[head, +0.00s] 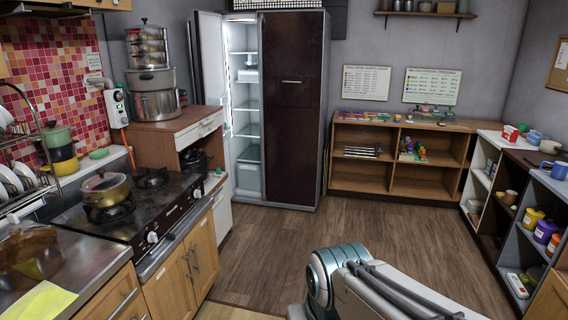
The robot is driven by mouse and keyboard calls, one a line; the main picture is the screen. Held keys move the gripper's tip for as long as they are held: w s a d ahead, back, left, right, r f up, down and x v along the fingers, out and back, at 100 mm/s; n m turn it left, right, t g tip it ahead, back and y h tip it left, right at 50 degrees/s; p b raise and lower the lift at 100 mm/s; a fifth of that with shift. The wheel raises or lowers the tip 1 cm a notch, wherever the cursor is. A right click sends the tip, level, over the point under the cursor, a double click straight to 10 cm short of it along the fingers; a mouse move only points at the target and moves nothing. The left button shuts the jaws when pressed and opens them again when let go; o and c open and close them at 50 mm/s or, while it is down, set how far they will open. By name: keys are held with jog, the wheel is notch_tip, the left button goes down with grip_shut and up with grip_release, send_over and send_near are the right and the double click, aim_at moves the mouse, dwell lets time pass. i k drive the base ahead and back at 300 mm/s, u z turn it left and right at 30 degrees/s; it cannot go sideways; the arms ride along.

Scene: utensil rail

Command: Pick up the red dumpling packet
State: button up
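I cannot make out a red dumpling packet for certain. Several flat, colourful packets (375,118) lie on top of the low wooden shelf at the back, some reddish, too small to read. A small red and white item (509,133) sits on top of the right-hand shelf; I cannot tell what it is. Part of my arm shows at the bottom centre, but my gripper is out of the picture.
The wooden shelf (398,187) stands against the back wall, right of a fridge (290,110) whose left door is open. A stove with a lidded pot (105,189) and counters line the left. Open wood floor (270,245) lies between.

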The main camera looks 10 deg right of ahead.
aim_at(509, 135)
jog(key=z, duration=0.65)
jog(key=i, duration=1.55)
jog(key=z, duration=0.75)
jog(key=i, duration=1.6)
jog(key=z, duration=0.55)
jog(key=i, duration=2)
jog(key=z, duration=0.45)
jog(key=k, duration=0.5)
jog(key=u, duration=0.9)
jog(key=i, duration=1.7)
jog(key=z, duration=0.15)
